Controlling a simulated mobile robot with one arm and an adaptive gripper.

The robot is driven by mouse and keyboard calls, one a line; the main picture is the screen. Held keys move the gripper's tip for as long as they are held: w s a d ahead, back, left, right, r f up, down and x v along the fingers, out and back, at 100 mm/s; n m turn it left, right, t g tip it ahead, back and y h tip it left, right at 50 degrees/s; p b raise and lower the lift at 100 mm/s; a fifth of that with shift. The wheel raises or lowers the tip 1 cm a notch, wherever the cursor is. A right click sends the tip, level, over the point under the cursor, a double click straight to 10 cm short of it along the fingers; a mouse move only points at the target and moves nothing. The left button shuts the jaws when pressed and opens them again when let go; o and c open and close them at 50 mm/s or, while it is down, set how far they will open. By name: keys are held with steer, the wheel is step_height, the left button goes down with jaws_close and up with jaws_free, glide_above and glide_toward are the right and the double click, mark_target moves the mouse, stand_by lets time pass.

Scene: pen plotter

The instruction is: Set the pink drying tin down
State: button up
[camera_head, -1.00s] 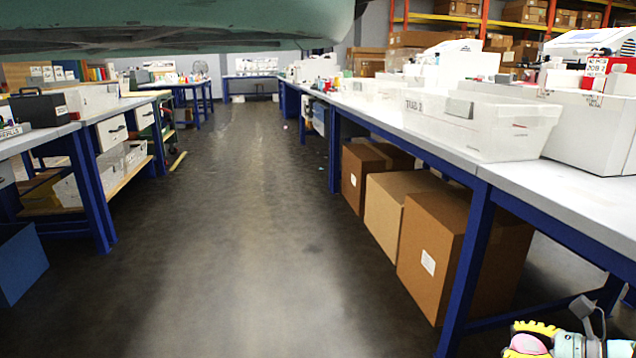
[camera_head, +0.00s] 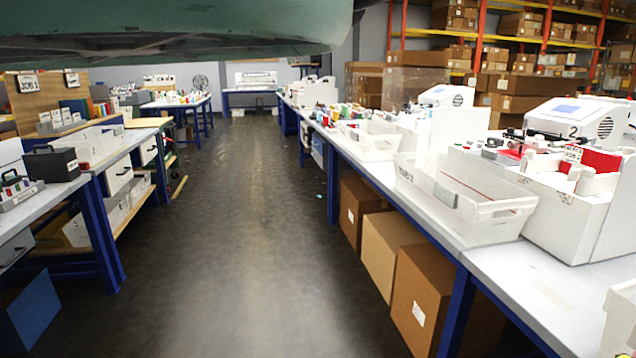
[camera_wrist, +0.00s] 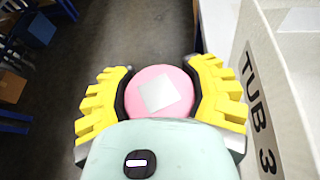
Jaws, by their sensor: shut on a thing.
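The pink drying tin (camera_wrist: 176,84) shows in the wrist view as a round pink piece with a pale square on its top. My gripper (camera_wrist: 163,75) has yellow ridged fingers on both sides of the tin and is shut on it. The tin's lower side is hidden. A white tub marked TUB 3 (camera_wrist: 259,110) stands close at the right of my gripper. The gripper and the tin are out of the head view.
In the head view, a bench (camera_head: 520,282) runs along the right. It holds a tub marked TUB 2 (camera_head: 425,200) and a white machine (camera_head: 592,215). Bare bench top lies in front of them. Cardboard boxes (camera_head: 420,300) stand below. The aisle floor (camera_head: 230,250) is clear.

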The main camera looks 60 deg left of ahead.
steer(key=d+r+m+t+p, duration=0.1)
steer(key=d+r+p, duration=0.2)
steer(key=r+p, duration=0.3)
steer(key=d+r+m+t+h+p, duration=0.1)
steer(key=d+r+p, duration=0.2)
steer(key=r+p, duration=0.3)
steer(key=s+d+r+m+t+h+p, duration=0.1)
steer(key=r+p, duration=0.5)
steer(key=r, duration=0.7)
steer(key=shift+d+r+m+t, duration=0.15)
steer(key=shift+d+m+t, duration=0.4)
steer(key=shift+d, duration=0.7)
